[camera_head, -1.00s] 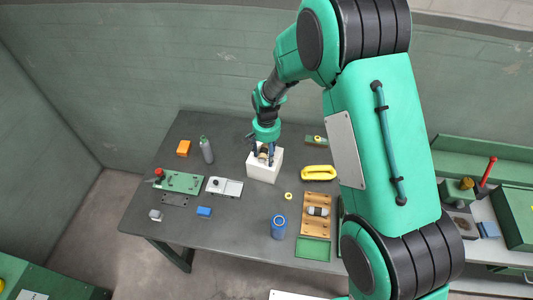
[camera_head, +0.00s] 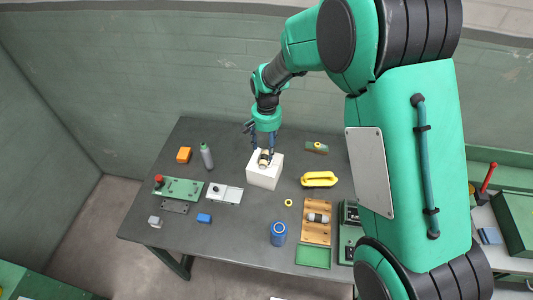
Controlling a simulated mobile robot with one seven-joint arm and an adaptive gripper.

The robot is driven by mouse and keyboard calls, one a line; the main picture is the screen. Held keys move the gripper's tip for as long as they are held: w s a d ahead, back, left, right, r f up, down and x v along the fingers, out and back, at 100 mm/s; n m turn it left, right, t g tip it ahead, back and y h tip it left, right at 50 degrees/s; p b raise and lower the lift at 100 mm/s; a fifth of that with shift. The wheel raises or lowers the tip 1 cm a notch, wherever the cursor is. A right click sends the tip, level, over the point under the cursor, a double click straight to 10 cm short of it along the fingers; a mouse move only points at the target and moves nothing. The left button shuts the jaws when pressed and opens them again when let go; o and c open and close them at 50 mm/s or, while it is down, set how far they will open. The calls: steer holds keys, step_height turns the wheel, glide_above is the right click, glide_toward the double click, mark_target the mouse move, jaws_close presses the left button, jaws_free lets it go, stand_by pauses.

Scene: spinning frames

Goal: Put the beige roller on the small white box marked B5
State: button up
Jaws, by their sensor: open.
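The beige roller (camera_head: 264,158), with dark bands, lies on top of the small white box (camera_head: 263,177) near the middle of the table. No B5 marking is readable on the box at this size. My gripper (camera_head: 263,142) points down just above the roller, its dark fingers apart. The roller looks free of the fingers and rests on the box top, though the fingertips are small and close to it.
On the dark table (camera_head: 205,250) a grey bottle (camera_head: 206,155) and an orange block (camera_head: 184,155) stand left of the box. A yellow handle (camera_head: 319,179), a wooden tray (camera_head: 317,235) with another roller, and a blue can (camera_head: 278,233) are to the right.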

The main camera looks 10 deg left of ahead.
steer(key=shift+r, duration=1.7)
steer(key=s+d+r+t, duration=0.1)
steer(key=s+d+r, duration=0.5)
steer(key=d+r, duration=0.45)
steer(key=s+d+r+t, duration=0.2)
steer(key=s+d+r, duration=0.3)
steer(key=d+r, duration=0.55)
steer(key=s+d+r+t, duration=0.1)
steer(key=s+d+r, duration=0.1)
steer(key=s+d, duration=0.2)
steer(key=s+d+r, duration=0.2)
steer(key=s+d, duration=0.2)
steer(key=s, duration=0.6)
steer(key=s+d+r+t, duration=0.1)
steer(key=s+d, duration=0.3)
steer(key=s, duration=0.4)
steer(key=shift+r+t, duration=0.3)
steer(key=shift+r, duration=0.5)
